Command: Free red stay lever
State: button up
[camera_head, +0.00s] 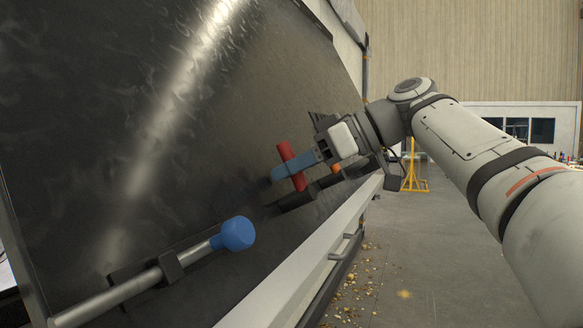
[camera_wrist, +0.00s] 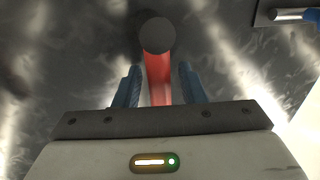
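The red stay lever (camera_head: 299,182) is a short red bar on a dark fitting low on the dark panel. In the head view my gripper (camera_head: 274,174) is at the lever, and a blue finger crosses in front of its middle. In the wrist view the red lever (camera_wrist: 158,75) runs between the two blue fingers of my gripper (camera_wrist: 158,72), with a narrow gap on each side. A dark round end (camera_wrist: 157,35) caps the lever beyond the fingertips. The gripper is open around the lever. The lever's near end is hidden behind the gripper body.
A blue-knobbed metal rod (camera_head: 233,234) lies in a bracket at the lower left. An orange part (camera_head: 336,168) sits beside the fitting. A pale rail (camera_head: 300,268) edges the panel. Floor to the right is mostly clear, with scattered debris and a yellow stand (camera_head: 415,180) farther back.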

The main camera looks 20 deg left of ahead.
jog(key=shift+r, duration=0.1)
jog(key=v, duration=0.7)
jog(key=shift+d+p, duration=0.35)
jog(key=shift+p, duration=0.1)
jog(key=shift+w+r, duration=0.1)
